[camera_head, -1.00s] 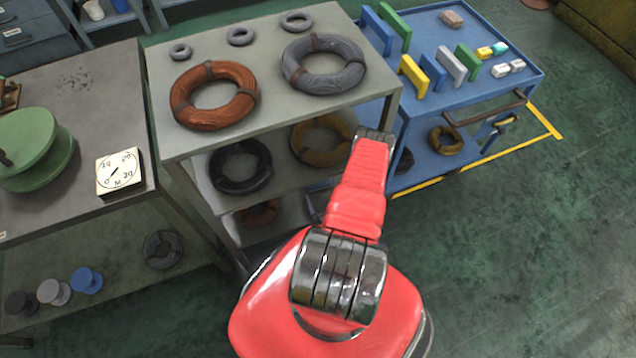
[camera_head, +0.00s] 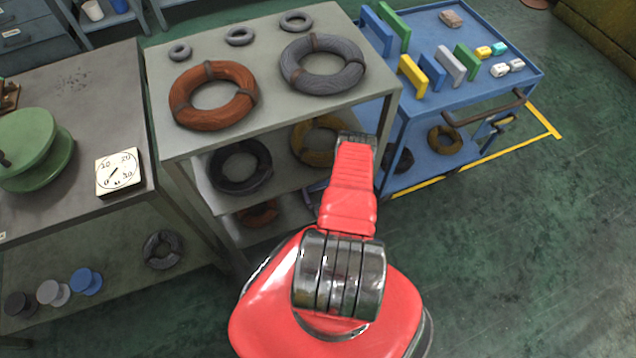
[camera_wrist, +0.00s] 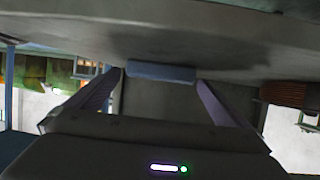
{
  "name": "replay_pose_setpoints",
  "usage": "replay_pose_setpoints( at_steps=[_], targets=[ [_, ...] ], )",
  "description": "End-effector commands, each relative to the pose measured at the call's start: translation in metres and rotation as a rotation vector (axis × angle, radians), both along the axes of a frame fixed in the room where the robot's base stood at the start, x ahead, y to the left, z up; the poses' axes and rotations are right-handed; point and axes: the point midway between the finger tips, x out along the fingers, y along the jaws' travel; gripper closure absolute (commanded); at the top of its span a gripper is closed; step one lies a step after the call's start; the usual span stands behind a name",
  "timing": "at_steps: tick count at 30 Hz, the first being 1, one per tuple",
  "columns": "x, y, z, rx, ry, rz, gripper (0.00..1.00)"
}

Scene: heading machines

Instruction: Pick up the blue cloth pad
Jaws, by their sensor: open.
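A flat blue-grey piece, which looks like the blue cloth pad (camera_wrist: 161,72), shows edge-on in the wrist view, against a large grey surface. My gripper (camera_wrist: 160,84) is open, with one finger on each side of the piece's line. The piece lies at or just beyond the fingertips; I cannot tell whether they touch it. In the head view my red arm hides most of the gripper, beside the middle rack's lower shelves. I cannot make out the pad in the head view.
The grey rack (camera_head: 270,125) holds wire coils on top, including a copper one (camera_head: 214,95), and more coils below. A blue cart (camera_head: 425,95) with colored blocks stands at right. A bench (camera_head: 95,110) with a dial (camera_head: 118,172) is at left. Floor at right is clear.

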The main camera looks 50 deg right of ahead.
Motion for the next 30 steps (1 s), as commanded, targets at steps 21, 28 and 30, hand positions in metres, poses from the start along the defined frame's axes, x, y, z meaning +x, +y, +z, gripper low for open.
replay_pose_setpoints(
  at_steps=[21, 28, 30],
  targets=[
    [0.018, -0.012, -0.009, 0.0, 0.0, 0.001, 0.0],
    [0.019, -0.012, -0.009, 0.0, 0.0, 0.002, 0.1],
    [0.019, -0.012, -0.009, 0.0, 0.0, 0.002, 0.15]
  ],
)
